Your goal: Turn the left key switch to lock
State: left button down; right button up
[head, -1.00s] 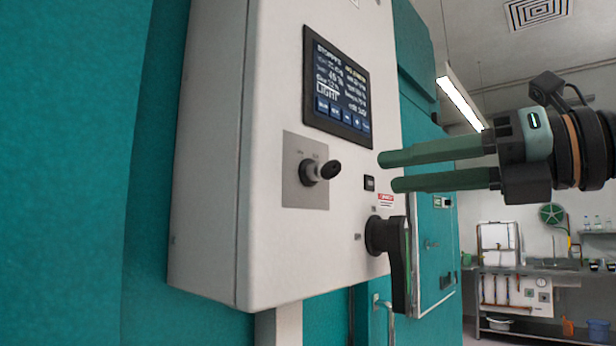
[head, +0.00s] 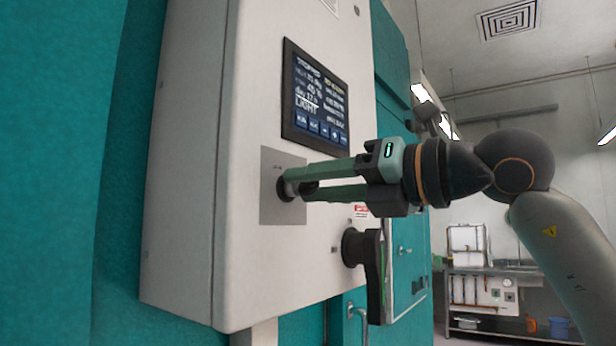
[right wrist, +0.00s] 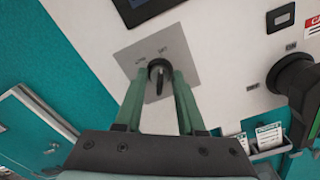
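The key switch (head: 284,190) sits on a square grey plate (head: 268,212) on the white control box. My right gripper (head: 298,186) is at the switch, and its green fingers partly hide it in the head view. In the right wrist view, the black key (right wrist: 159,82) lies between the two fingers (right wrist: 159,76). One finger is on each side, with gaps visible, so the gripper looks open around the key. Labels beside the switch are too small to read surely. My left gripper is not in view.
A display screen (head: 315,97) is above the switch. A large black rotary handle (head: 374,272) sticks out from the box to the lower right, below my right gripper. Teal chamber walls (head: 60,180) flank the box. A bench (head: 490,271) stands far back right.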

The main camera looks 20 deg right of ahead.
jog(key=shift+w+a, duration=0.25)
jog(key=shift+w, duration=0.1)
jog(key=shift+c, duration=0.2)
grip_shut()
